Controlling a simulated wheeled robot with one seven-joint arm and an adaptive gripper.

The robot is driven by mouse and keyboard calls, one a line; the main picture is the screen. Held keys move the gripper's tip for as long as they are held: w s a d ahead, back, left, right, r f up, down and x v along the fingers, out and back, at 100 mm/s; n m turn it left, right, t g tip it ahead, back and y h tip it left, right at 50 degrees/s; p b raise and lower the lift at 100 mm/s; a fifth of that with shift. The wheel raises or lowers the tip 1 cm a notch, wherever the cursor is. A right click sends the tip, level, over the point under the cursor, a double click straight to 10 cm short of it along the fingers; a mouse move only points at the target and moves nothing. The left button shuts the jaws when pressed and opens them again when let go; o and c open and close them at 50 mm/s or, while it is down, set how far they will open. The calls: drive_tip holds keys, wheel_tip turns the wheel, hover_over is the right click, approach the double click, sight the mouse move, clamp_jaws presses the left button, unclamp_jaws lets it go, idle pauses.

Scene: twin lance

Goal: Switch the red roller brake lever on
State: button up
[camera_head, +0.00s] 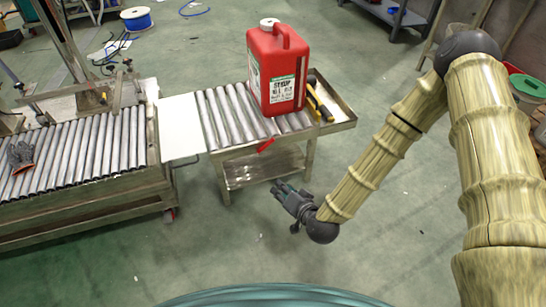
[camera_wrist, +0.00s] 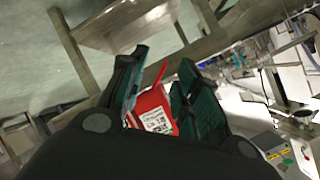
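The red roller brake lever (camera_head: 266,145) is a small red bar at the front edge of the roller cart, below the red jug. In the wrist view a thin red bar (camera_wrist: 161,73), which looks like the lever, shows between my fingers. My gripper (camera_head: 280,189) is in front of and below the lever in the head view, apart from it, pointing toward the cart. In the wrist view my gripper (camera_wrist: 160,88) has its dark green fingers spread, with nothing held. The lever's mount is too small to make out.
The red jug (camera_head: 277,70) stands on the cart's rollers (camera_head: 228,118), with a yellow-and-black tool (camera_head: 320,103) beside it. A white plate (camera_head: 181,128) bridges to the larger roller conveyor (camera_head: 75,157) at left. A glove (camera_head: 21,156) lies there. The floor in front of the cart is clear.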

sight(272, 143)
drive_tip(key=w+m+t+b, duration=0.1)
drive_tip(key=w+t+b, duration=0.1)
drive_tip(key=w+b, duration=0.3)
drive_tip(key=w+a+m+t+b, duration=0.1)
drive_tip(key=w+t+b, duration=0.1)
drive_tip(key=w+b, duration=0.3)
drive_tip(key=w+a+m+t+b, duration=0.1)
drive_tip(key=w+b, duration=0.5)
drive_tip(key=w, duration=0.3)
drive_tip(key=shift+w+a+f+t, duration=0.1)
drive_tip(key=shift+a+t, duration=0.15)
drive_tip(key=shift+t, duration=0.15)
drive_tip(key=shift+w+a, duration=0.25)
drive_tip(key=shift+w, duration=0.4)
clamp_jaws()
